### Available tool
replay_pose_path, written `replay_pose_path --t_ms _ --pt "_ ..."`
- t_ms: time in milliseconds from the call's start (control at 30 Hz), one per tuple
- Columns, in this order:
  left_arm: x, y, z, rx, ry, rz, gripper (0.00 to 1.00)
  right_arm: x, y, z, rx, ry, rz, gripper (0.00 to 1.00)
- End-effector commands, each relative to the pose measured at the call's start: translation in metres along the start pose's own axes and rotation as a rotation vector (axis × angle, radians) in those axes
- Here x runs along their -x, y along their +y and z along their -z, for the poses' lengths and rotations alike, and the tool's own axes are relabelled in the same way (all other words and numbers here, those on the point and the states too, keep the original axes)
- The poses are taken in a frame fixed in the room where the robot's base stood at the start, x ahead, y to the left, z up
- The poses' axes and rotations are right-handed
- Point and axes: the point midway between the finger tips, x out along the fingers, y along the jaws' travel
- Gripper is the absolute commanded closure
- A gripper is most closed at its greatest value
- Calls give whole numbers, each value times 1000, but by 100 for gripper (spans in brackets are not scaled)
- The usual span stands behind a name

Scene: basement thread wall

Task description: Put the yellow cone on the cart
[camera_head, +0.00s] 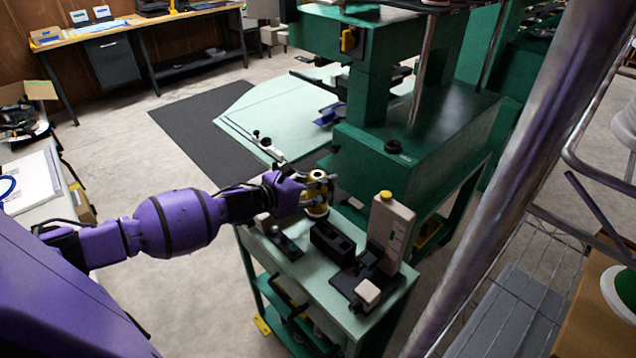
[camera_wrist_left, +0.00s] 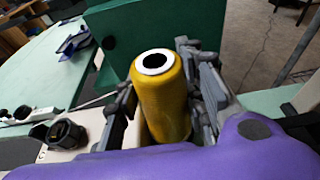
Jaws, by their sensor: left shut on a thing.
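The yellow cone (camera_head: 317,211) is upright in the fingers of my left gripper (camera_head: 318,186), at the back left end of the green cart's pale top (camera_head: 297,265). In the left wrist view the cone (camera_wrist_left: 163,105) shows its white top ring with a dark hole, with a grey finger on each side. My left gripper is shut on it. The cone's foot is partly hidden, and I cannot tell whether it touches the cart top. My right gripper is not in view.
The cart top also bears a black holder (camera_head: 332,243) and a beige upright device (camera_head: 388,232) with a yellow cap. A large green machine (camera_head: 415,140) stands behind. A metal pole (camera_head: 520,170) crosses the right side. A wooden workbench (camera_head: 130,32) is at the back left.

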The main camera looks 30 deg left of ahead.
Motion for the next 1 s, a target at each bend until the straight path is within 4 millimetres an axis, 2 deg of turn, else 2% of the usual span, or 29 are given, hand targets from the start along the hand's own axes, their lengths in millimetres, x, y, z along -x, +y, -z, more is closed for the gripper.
replay_pose_path --t_ms 500,1000 --pt "-1 -2 -1 -1 -1 1 93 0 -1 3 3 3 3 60" --pt "-3 -2 6 0 -1 0 93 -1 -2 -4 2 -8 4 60"
